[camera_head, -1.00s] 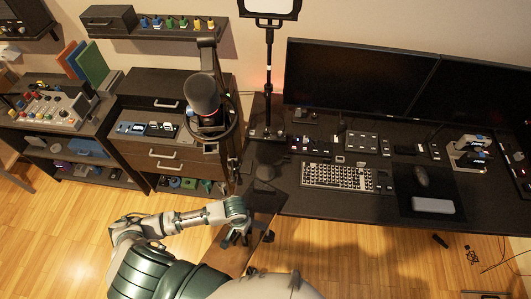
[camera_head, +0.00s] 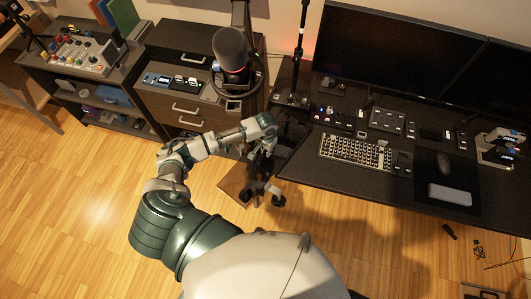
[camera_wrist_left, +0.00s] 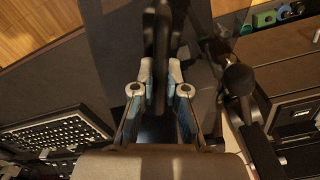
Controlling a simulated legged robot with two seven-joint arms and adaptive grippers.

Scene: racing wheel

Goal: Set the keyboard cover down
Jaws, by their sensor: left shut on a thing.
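The keyboard cover looks like a smoky see-through panel (camera_head: 236,184); in the head view it tints the floor by the desk's left end, and my gripper hides part of it. My left gripper (camera_head: 266,150) is beside the desk's left end. In the left wrist view its fingertips (camera_wrist_left: 161,74) are shut on a dark edge of the cover (camera_wrist_left: 160,35), and the see-through sheet spreads to both sides. The keyboard (camera_head: 355,152) lies uncovered on the desk, to the right of the gripper; it also shows in the wrist view (camera_wrist_left: 60,133). My right gripper is out of view.
The desk (camera_head: 330,178) carries monitors (camera_head: 400,50), small control boxes (camera_head: 390,122), a mouse (camera_head: 443,163) and a grey block (camera_head: 450,194). A microphone (camera_head: 231,50) stands close behind my gripper, near a drawer cabinet (camera_head: 185,100). The keyboard's front strip of desk is clear.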

